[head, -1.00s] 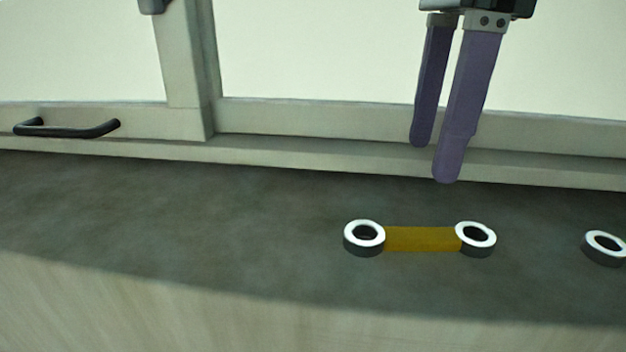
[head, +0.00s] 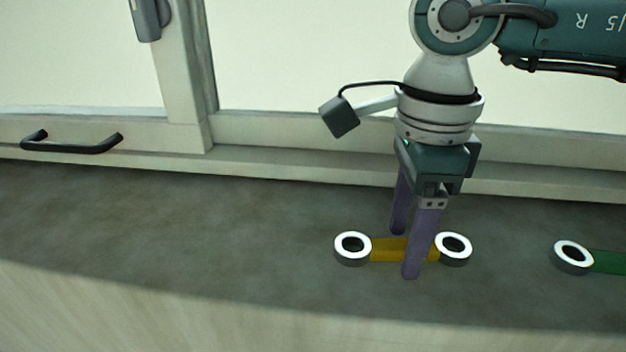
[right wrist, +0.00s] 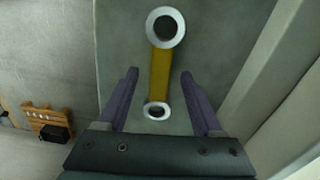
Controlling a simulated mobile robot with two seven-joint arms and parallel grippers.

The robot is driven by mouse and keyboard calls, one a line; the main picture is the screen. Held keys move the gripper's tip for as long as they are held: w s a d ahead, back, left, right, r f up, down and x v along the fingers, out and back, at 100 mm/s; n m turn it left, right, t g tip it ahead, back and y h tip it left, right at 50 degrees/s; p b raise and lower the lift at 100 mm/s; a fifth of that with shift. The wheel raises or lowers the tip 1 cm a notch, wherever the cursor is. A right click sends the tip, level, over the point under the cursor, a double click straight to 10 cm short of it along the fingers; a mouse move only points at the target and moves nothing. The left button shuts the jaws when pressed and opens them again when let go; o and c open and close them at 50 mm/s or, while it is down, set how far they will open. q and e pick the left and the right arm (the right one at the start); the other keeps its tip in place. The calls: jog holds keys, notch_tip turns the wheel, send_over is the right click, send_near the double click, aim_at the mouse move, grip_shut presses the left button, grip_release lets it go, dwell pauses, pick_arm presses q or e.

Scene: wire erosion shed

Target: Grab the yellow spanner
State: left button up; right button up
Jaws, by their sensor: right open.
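The yellow spanner (head: 386,249) lies flat on the grey worktop, a yellow bar with a white-and-dark ring at each end. It also shows in the right wrist view (right wrist: 160,75), lengthwise between the fingers. My right gripper (head: 405,255) is open and points down at the spanner. In the head view one purple finger is in front of the yellow bar and the other behind it. In the right wrist view the fingers stand to either side of the bar, with gaps. Part of the bar is hidden behind the front finger. My left gripper is not in view.
A green spanner (head: 608,262) with a similar ring lies to the right, cut off by the frame edge. A window frame with a black handle (head: 72,143) runs behind the worktop (head: 180,230). The worktop left of the yellow spanner is clear.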

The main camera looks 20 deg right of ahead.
grip_shut()
dwell(0.4)
